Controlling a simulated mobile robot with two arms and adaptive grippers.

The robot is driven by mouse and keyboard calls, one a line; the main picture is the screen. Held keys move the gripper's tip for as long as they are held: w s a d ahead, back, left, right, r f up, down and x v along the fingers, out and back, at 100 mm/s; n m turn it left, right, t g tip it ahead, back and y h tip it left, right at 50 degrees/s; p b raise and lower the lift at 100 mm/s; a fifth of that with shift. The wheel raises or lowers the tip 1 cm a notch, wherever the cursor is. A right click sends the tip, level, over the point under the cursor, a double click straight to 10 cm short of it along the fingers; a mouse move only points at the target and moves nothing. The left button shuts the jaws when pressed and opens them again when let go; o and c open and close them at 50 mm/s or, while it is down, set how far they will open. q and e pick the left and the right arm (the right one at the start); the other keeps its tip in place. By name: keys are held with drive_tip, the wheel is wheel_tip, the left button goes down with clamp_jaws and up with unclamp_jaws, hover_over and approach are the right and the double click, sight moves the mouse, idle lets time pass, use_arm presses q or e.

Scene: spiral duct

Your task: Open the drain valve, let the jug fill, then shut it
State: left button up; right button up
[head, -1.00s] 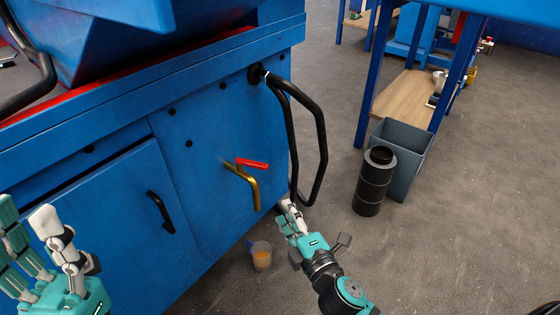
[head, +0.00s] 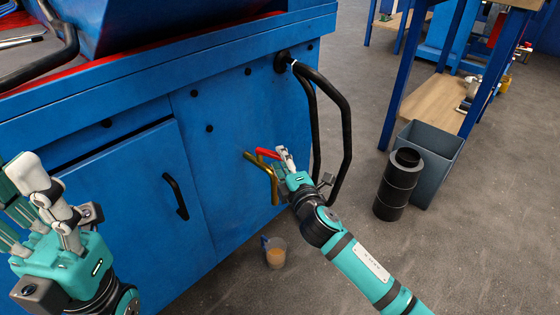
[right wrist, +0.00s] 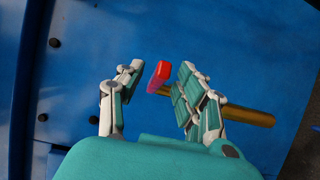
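The drain valve's red lever (head: 267,154) sits on a brass pipe (head: 274,186) that comes out of the blue machine and bends down. My right gripper (head: 284,160) is at the lever and hides its right end. In the right wrist view the red lever (right wrist: 159,76) lies between the spread fingers (right wrist: 158,88), with a gap on the left side; contact on the right cannot be told. The clear jug (head: 275,252) stands on the floor below the spout with orange-brown liquid in it. No stream is visible. My left gripper (head: 32,190) is open and empty at the left.
A black hose-like bar (head: 346,130) loops down just right of the valve. A black spiral duct piece (head: 394,190) and a grey bin (head: 436,165) stand on the floor to the right. A cabinet door with a black handle (head: 175,196) is left of the valve.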

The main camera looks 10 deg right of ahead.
drive_tip(key=shift+w+a, duration=0.15)
drive_tip(key=shift+w, duration=0.75)
drive_tip(key=shift+c, duration=0.2)
clamp_jaws()
